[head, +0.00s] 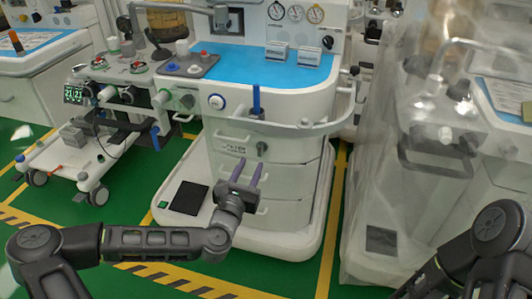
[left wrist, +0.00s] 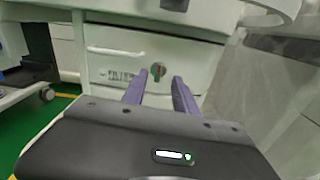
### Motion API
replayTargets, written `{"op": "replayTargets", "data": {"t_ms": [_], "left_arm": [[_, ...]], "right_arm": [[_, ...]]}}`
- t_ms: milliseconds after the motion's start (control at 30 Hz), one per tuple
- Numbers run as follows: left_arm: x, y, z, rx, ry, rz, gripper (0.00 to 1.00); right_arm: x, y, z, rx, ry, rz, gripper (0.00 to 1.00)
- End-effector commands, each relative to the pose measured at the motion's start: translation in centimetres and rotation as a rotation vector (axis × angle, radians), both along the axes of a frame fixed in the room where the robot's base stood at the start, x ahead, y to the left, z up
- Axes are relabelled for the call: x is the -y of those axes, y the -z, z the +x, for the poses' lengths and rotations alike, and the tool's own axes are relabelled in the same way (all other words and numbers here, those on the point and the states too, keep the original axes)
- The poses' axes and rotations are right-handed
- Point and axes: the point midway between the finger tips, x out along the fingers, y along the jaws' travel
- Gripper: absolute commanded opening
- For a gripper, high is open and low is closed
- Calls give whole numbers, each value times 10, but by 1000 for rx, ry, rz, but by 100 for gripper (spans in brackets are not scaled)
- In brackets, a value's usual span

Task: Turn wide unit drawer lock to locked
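The wide unit (head: 290,140) is a white anaesthesia cart with a stack of drawers in the middle of the head view. Its drawer lock (head: 262,148) is a small dark knob on the top drawer front, right of a label and handle. In the left wrist view the lock (left wrist: 158,71) shows just beyond and between the fingertips. My left gripper (head: 247,172) is open, its two purple fingers pointing at the drawer front below the lock in the head view. The fingers appear apart from the knob. My right gripper is out of view; only part of my right arm shows.
A curved white rail (head: 290,128) runs above the drawers. A blue worktop (head: 250,68) lies higher up. A plastic-covered cart (head: 400,170) stands close on the right. A smaller wheeled unit (head: 85,150) is at left. Green floor is free in front.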

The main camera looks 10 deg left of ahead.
Motion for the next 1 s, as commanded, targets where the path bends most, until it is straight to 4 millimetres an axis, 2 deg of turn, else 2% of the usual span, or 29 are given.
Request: {"op": "replayTargets", "data": {"t_ms": [133, 533, 667, 1000], "left_arm": [[-1, 0, 0, -3, -5, -68, 35], [0, 1, 5, -4, -3, -68, 35], [1, 1, 18, -3, -2, -66, 35], [5, 1, 68, -4, -2, -66, 35]], "right_arm": [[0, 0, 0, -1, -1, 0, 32], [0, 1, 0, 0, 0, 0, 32], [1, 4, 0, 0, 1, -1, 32], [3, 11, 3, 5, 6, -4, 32]]}}
